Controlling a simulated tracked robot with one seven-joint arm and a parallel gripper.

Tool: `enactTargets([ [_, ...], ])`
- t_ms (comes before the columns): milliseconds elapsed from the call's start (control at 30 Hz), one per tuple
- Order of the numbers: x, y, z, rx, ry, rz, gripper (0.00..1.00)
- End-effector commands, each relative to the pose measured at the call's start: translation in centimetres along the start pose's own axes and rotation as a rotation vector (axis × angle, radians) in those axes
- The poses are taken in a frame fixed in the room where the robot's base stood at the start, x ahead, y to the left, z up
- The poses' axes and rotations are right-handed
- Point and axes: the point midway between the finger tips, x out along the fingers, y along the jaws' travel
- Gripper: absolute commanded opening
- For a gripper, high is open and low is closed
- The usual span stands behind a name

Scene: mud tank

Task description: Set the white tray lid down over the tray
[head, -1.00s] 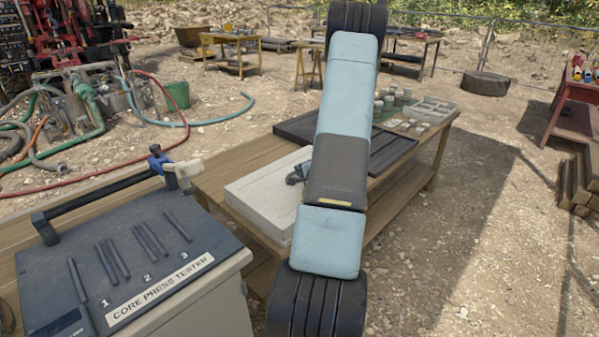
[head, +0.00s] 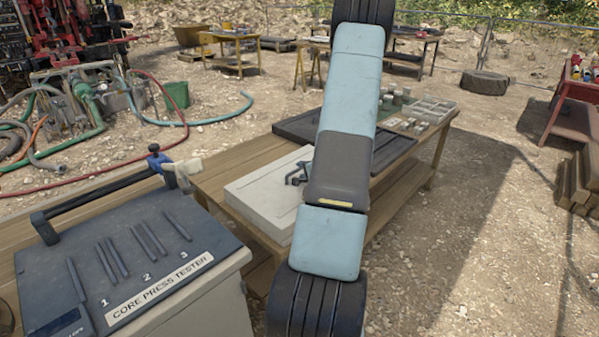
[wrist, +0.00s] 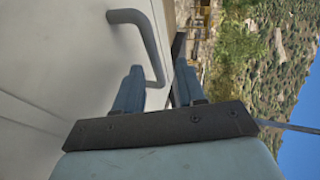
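The white tray lid (head: 262,190) lies flat, with a dark bent handle (head: 299,174) on its top, at the left end of the wooden table. I cannot tell the tray apart from the pale block under the lid. In the wrist view the pale lid surface (wrist: 65,60) fills the left side, and the handle (wrist: 146,38) runs down to near my fingers. My gripper (wrist: 159,64) is open, its two blue-grey fingers apart, with the handle's lower end showing between them. I cannot tell whether they touch it.
A dark flat tray (head: 390,148) lies behind the lid on the table (head: 425,170). Small pots (head: 392,100) and a compartment box (head: 432,108) stand at its far end. The core press tester (head: 140,250) stands at the front left. Open gravel lies right of the table.

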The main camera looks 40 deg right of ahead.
Motion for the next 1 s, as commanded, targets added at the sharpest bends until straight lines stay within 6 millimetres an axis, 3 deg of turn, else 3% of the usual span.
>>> enactTargets([
  [200, -4.5, 0.0, -0.1, 0.001, 0.002, 0.001, 0.40],
  [500, -8.2, 0.0, 0.0, 0.000, 0.001, 0.000, 0.40],
  [733, -8.4, -1.3, 0.7, -0.076, -0.004, 0.033, 0.40],
  [1000, -7.7, -7.1, 3.8, -0.412, -0.008, 0.182, 0.40],
])
